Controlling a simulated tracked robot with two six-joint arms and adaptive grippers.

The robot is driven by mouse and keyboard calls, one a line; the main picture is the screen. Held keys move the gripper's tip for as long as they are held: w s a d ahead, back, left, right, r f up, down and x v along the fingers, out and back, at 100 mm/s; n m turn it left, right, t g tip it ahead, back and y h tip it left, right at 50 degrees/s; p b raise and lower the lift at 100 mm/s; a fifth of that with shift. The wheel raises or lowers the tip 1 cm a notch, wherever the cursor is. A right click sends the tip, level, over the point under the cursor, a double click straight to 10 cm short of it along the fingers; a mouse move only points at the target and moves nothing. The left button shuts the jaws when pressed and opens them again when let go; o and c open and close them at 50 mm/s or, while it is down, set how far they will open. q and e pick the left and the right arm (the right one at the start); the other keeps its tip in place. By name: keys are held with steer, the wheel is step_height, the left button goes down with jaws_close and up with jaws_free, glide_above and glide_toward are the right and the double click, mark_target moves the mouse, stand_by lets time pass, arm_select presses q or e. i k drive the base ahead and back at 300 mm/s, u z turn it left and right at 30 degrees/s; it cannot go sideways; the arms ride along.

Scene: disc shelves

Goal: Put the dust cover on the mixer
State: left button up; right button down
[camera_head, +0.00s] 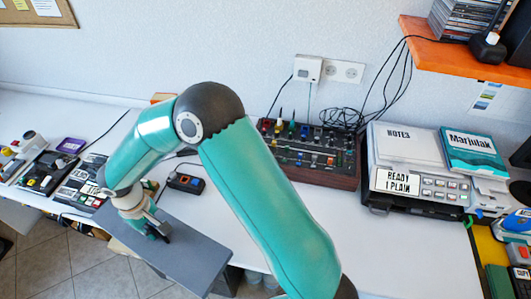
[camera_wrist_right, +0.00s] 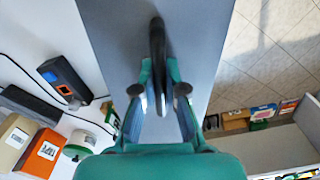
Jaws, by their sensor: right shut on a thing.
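The mixer (camera_head: 315,158) is a dark panel with coloured knobs and plugs and a wooden front, against the wall at the centre of the table. It is uncovered. The dust cover (camera_head: 197,262) is a grey slab-like piece at the table's front edge, left of the mixer. In the wrist view the cover (camera_wrist_right: 198,35) fills the middle, with a black handle (camera_wrist_right: 157,35) on its top. My right gripper (camera_head: 157,228) is shut on this handle; its fingers (camera_wrist_right: 160,90) show in the wrist view. My left gripper is not in view.
A small black device (camera_head: 185,182) lies beside the cover. An orange shelf (camera_head: 465,62) hangs above right. Black cables (camera_head: 345,118) lie behind the mixer. The white table (camera_head: 405,250) is clear at front right.

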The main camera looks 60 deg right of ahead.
mark_target(303, 156)
steer(key=z, duration=0.05)
steer(key=k, duration=0.95)
steer(key=z, duration=0.7)
steer(key=i, duration=1)
